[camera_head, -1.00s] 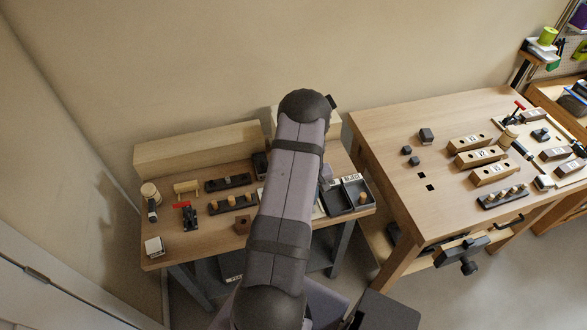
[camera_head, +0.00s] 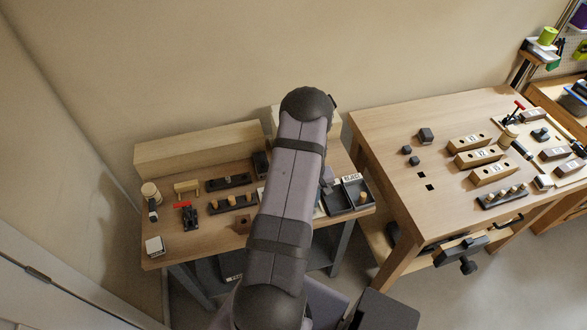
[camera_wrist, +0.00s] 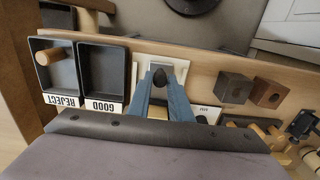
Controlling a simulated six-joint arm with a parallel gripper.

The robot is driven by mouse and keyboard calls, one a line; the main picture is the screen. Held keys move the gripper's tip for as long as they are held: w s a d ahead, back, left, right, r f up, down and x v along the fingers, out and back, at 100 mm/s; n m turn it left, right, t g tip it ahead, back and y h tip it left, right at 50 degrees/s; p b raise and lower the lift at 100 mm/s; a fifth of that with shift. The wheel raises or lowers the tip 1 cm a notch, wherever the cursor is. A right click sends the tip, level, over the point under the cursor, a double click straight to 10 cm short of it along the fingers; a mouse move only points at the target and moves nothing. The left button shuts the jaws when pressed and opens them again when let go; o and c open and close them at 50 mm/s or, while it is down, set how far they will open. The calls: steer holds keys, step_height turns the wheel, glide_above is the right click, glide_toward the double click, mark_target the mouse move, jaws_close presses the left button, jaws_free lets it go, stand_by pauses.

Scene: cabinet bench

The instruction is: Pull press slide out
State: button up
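In the wrist view, the two blue-grey fingers of my gripper (camera_wrist: 159,84) stand apart and point down at the bench. A dark rounded knob (camera_wrist: 158,77) shows between their tips. A pale metal plate (camera_wrist: 181,66) lies beyond the tips, and a wooden part (camera_wrist: 157,112) shows between the fingers nearer the wrist. I cannot tell whether the fingers touch the knob, nor surely whether it belongs to the press slide. In the head view my arm covers this part of the bench.
Dark trays labelled REJECT (camera_wrist: 45,86) and GOOD (camera_wrist: 103,91) stand close on the left in the wrist view; REJECT holds a wooden peg (camera_wrist: 52,56). Two drilled blocks (camera_wrist: 234,89) (camera_wrist: 268,92) stand on the right. A second bench (camera_head: 385,125) stands right in the head view.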

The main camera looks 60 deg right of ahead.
steer(key=shift+o, duration=1.3)
steer(key=shift+r+p, duration=2)
steer(key=shift+r, duration=1.55)
